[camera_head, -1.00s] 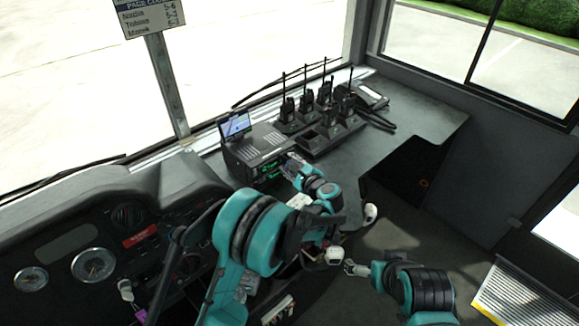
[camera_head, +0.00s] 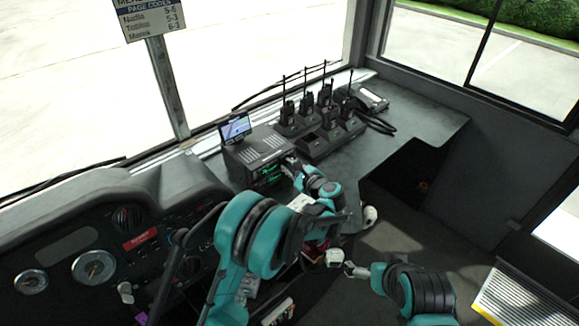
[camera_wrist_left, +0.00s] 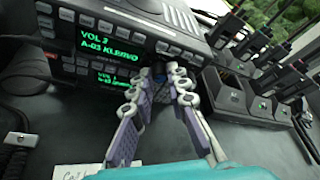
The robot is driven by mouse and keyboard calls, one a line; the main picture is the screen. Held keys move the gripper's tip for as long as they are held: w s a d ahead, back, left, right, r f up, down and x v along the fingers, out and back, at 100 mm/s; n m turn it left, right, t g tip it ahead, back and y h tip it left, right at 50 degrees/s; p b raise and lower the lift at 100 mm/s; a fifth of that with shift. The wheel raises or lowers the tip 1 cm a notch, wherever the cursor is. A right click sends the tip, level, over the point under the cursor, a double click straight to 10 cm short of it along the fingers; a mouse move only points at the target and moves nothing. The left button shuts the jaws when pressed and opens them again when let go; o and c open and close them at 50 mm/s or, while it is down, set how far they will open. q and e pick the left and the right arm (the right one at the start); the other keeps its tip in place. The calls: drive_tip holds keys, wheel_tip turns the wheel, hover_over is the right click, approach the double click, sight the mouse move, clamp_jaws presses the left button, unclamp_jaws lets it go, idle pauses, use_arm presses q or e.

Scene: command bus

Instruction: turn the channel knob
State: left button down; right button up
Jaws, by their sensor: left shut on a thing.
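The black radio (camera_head: 252,152) stands on the dash counter with a green-lit display on its front. In the left wrist view two green text displays (camera_wrist_left: 110,40) show; the upper one reads "VOL" with a channel line beginning "A-03". My left gripper (camera_head: 290,162) is at the right end of the radio's front. In the left wrist view its fingertips (camera_wrist_left: 158,76) are shut on a small dark knob (camera_wrist_left: 158,70), mostly hidden between them. My right gripper (camera_head: 352,269) is low in the head view, away from the radio; its finger opening is too small to judge.
A charger rack (camera_head: 328,138) with several handheld radios and a desk phone (camera_head: 369,98) stand to the right. The counter (camera_head: 420,122) at the right is clear. Gauges (camera_head: 93,266) are at lower left.

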use_arm(q)
drive_tip(key=m+g, duration=0.1)
drive_tip(key=m+g+y, duration=0.1)
drive_tip(key=m, duration=0.1)
drive_tip(key=shift+w+d+m+y+p, duration=0.1)
drive_tip(key=shift+m+y+p, duration=0.2)
idle(0.5)
drive_tip(key=c, duration=1.5)
unclamp_jaws()
